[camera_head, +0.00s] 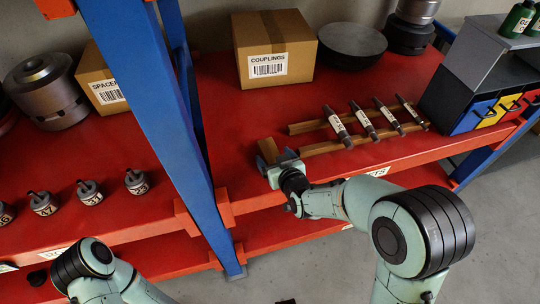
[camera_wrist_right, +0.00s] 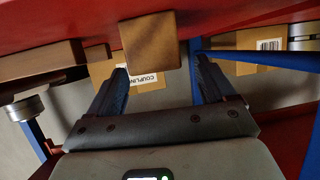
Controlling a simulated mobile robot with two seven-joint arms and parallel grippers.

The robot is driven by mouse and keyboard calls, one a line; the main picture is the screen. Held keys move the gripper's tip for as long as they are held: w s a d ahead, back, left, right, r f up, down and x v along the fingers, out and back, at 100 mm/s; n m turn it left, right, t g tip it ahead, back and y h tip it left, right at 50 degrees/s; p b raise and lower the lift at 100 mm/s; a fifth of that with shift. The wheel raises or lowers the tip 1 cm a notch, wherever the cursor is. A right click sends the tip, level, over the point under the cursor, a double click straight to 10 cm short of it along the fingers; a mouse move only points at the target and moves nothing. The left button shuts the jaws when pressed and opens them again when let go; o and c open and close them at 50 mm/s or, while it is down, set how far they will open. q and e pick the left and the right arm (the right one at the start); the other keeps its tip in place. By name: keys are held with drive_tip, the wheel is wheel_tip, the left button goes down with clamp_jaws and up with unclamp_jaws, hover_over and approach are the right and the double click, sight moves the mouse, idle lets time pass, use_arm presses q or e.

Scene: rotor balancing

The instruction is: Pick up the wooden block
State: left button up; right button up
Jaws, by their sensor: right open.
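The wooden block (camera_head: 268,149) is a small brown piece on the red shelf, near its front edge and just right of the blue post. In the right wrist view the block (camera_wrist_right: 150,40) shows a square wooden face just ahead of the fingertips, roughly centred between them and a little to the left. My right gripper (camera_head: 277,165) is at the block in the head view; in the wrist view the gripper (camera_wrist_right: 161,70) has its two dark fingers spread, with nothing held. Contact with the block cannot be told. My left gripper is out of view.
Wooden rails (camera_head: 335,145) carrying several labelled shafts (camera_head: 365,119) lie right of the block. A couplings box (camera_head: 272,52) stands behind, and the blue post (camera_head: 160,100) rises close on the left. The red shelf (camera_head: 225,105) is bare between block and box.

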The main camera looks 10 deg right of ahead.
sight(271, 152)
drive_tip(key=x, duration=0.4)
drive_tip(key=shift+w+f, duration=0.2)
drive_tip(key=shift+w, duration=0.1)
drive_tip(key=c, duration=1.1)
drive_tip(key=shift+r, duration=0.15)
